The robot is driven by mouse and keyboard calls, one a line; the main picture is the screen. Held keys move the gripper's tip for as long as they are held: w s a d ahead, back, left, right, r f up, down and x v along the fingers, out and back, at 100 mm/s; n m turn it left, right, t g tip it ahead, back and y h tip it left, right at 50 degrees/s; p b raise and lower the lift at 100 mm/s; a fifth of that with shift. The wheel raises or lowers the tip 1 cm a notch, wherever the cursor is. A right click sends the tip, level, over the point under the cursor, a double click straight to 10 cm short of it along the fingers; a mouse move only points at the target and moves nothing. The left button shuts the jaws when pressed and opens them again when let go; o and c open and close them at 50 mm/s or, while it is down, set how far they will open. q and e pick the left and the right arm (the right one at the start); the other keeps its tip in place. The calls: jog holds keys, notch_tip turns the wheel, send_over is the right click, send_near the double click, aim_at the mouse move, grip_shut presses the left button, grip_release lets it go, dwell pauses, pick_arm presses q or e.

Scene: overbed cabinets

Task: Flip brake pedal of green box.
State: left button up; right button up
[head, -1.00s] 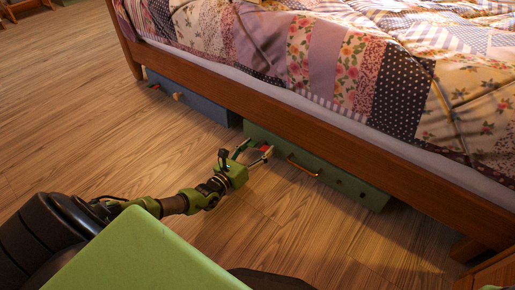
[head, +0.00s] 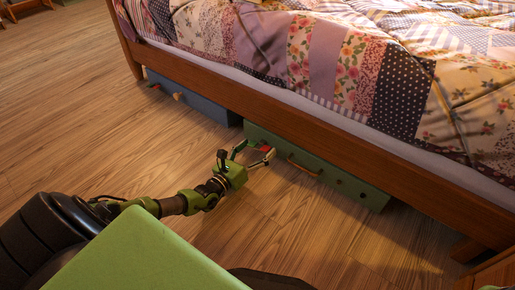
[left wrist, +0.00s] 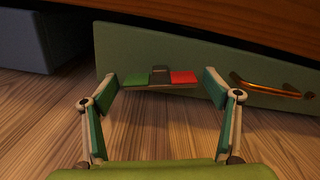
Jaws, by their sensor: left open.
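The green box (head: 350,187) lies under the bed's side rail, its front facing the open floor. In the left wrist view the green box (left wrist: 220,55) carries a small pedal (left wrist: 160,75) with a green left part, a dark middle block and a red right part. The red part also shows in the head view (head: 265,149). My left gripper (head: 254,151) is open in front of the pedal. In the left wrist view its fingertips (left wrist: 160,87) stand either side of the pedal, with nothing held between them; contact cannot be told. My right gripper is not in view.
A copper-coloured handle (left wrist: 265,88) sits on the box front right of the pedal, close to the right finger. A blue-grey box (head: 195,98) lies under the bed to the left. The bed rail (head: 300,124) hangs low over both boxes. The wooden floor (head: 90,130) is clear.

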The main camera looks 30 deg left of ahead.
pick_arm(q)
jog(key=s, duration=0.7)
jog(key=s+a, duration=0.1)
jog(key=s, duration=0.3)
jog(key=shift+s, duration=0.3)
